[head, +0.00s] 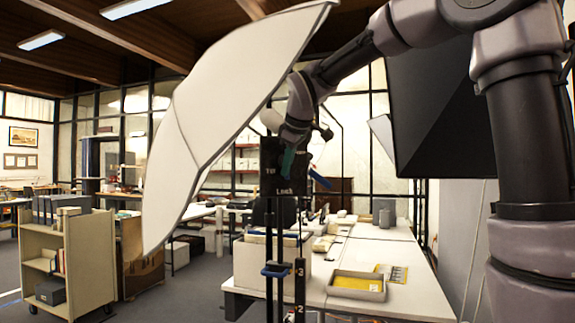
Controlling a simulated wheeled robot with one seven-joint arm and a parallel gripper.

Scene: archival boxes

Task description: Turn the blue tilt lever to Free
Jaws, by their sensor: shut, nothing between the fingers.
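The blue tilt lever (319,178) sticks out to the right of a black plate (270,182) on an upright stand. It slants down to the right. The plate carries the white word "Lock" near its lower edge and another word at its left, partly covered. I cannot read "Free" anywhere. My gripper (288,163) reaches down from above in front of the plate, with teal fingers that look shut and empty. It is just left of the lever. I cannot tell whether it touches the lever or the plate.
A large white reflector panel (225,110) hangs close on the left of my wrist. A black softbox (430,110) is at the right. Behind the stand is a long white table (395,250) with a tray (357,285). A beige cart (68,255) stands at the left.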

